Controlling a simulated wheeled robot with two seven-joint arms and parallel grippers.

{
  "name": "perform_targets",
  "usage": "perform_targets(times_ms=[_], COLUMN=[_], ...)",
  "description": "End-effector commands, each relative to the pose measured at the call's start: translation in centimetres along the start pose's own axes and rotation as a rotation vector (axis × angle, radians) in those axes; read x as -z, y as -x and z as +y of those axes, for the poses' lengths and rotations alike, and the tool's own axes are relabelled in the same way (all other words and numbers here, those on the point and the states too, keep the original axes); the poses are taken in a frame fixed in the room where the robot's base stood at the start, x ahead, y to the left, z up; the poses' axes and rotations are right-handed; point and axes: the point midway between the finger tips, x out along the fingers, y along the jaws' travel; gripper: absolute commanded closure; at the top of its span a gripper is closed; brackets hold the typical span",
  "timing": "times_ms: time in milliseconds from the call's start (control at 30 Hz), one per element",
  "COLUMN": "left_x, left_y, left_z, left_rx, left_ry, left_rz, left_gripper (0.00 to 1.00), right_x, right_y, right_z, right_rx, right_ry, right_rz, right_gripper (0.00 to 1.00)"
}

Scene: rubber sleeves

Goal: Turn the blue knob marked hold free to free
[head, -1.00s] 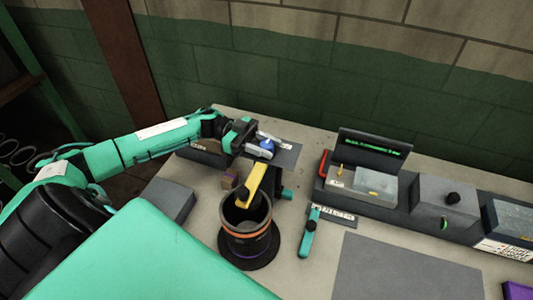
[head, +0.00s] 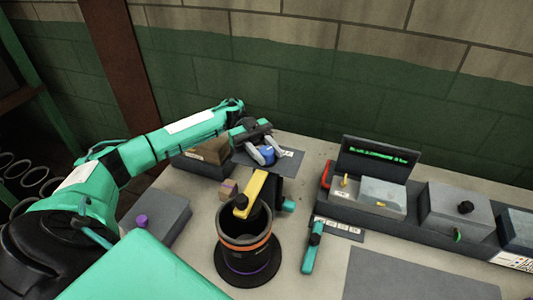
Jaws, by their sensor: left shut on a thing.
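The blue knob (head: 266,155) sits on a grey plate (head: 290,165) with a small white label, towards the back left of the bench. My left gripper (head: 262,153) comes in from the left above it, with its pale fingers around the knob and shut on it. The label's wording is too small to read, and the gripper hides part of the knob's top. My right gripper is not in view.
A dark cup-like fixture with an orange band (head: 246,250) and a yellow lever (head: 251,195) stands in front of the knob. A teal-handled lever (head: 313,246) is to its right. A grey console (head: 384,197) with a green-lit screen stands farther right.

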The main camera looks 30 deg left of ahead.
Motion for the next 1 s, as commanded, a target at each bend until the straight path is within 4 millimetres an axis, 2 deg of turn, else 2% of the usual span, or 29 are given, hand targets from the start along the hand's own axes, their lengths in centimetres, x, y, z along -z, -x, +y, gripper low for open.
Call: perform_targets(times_ms=[333, 367, 433, 467, 767, 867, 1000], left_x=[0.0, 0.0, 0.0, 0.0, -0.1, -0.2, -0.4], left_y=[0.0, 0.0, 0.0, 0.0, 0.1, 1.0, 3.4], left_z=[0.0, 0.0, 0.0, 0.0, 0.0, -0.1, -0.1], left_rx=[-0.003, -0.003, -0.002, -0.002, -0.002, 0.000, 0.002], left_ry=[0.000, -0.001, 0.000, 0.000, 0.000, 0.000, -0.001], left_rz=[0.000, 0.001, 0.000, 0.001, 0.000, -0.001, -0.001], left_gripper=[0.87, 0.60, 0.47, 0.44, 0.44, 0.44, 0.44], right_x=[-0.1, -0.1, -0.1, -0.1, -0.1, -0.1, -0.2], right_y=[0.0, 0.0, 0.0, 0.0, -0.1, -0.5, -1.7], right_z=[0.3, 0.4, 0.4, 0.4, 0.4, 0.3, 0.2], right_rx=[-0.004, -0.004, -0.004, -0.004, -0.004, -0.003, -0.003], right_ry=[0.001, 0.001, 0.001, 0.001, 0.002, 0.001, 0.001], right_rz=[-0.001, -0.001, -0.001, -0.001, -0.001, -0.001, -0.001], right_gripper=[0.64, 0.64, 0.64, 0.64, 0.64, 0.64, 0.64])
